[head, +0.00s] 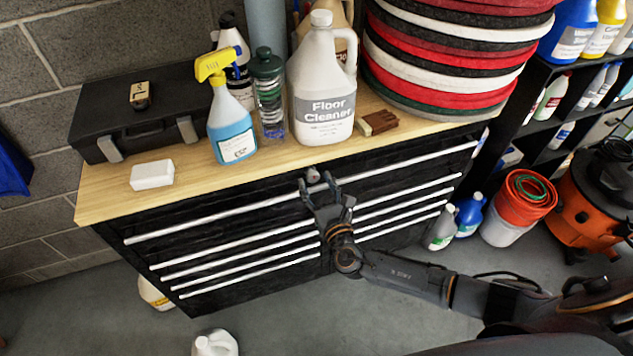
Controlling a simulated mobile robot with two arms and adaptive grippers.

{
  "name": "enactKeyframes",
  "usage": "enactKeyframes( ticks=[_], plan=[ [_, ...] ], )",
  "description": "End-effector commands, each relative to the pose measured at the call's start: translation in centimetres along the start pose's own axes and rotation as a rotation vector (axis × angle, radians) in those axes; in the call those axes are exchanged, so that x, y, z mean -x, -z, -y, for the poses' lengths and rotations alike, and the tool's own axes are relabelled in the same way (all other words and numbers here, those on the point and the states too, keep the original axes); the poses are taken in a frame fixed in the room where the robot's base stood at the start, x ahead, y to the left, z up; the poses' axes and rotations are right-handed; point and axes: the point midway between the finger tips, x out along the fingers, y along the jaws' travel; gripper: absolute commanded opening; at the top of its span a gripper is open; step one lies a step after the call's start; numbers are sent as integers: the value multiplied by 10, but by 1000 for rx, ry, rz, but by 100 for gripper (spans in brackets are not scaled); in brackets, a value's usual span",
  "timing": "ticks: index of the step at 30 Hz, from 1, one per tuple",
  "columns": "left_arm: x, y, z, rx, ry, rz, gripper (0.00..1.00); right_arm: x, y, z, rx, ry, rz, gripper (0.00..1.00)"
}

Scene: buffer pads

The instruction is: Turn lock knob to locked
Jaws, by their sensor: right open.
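The lock knob (313,175) is a small grey round piece on the front of the black tool cabinet (222,210), just below the wooden top and above the top drawer handle. My right gripper (319,183) is open in front of the cabinet, its two fingers pointing at the knob. The knob shows between and slightly beyond the fingertips. I cannot tell whether the fingers touch it, nor which way the knob is turned. My left gripper is not in view.
On the wooden top (105,203) stand a floor cleaner jug (322,82), a blue spray bottle (231,125), a black case (150,120), a white block (152,174) and stacked buffer pads (445,60). Long white drawer handles (225,222) cross the cabinet front. An orange vacuum (590,205) stands right.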

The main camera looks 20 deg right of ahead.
Motion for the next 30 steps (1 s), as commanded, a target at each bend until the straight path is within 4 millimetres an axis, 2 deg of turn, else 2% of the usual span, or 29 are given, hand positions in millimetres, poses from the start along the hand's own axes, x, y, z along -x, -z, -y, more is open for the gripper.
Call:
enactKeyframes(
  ticks=[9,11,17,18,30],
  plan=[
    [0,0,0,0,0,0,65,-3,0,0,-1,-1,-1,54],
    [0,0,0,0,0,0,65,-3,0,0,-1,-1,-1,44],
    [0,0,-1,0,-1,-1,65,-3,0,0,-1,-1,-1,3],
    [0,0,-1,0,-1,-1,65,-3,0,0,-1,-1,-1,0],
    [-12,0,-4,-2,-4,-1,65,-3,3,0,-80,0,0,0]
  ],
)
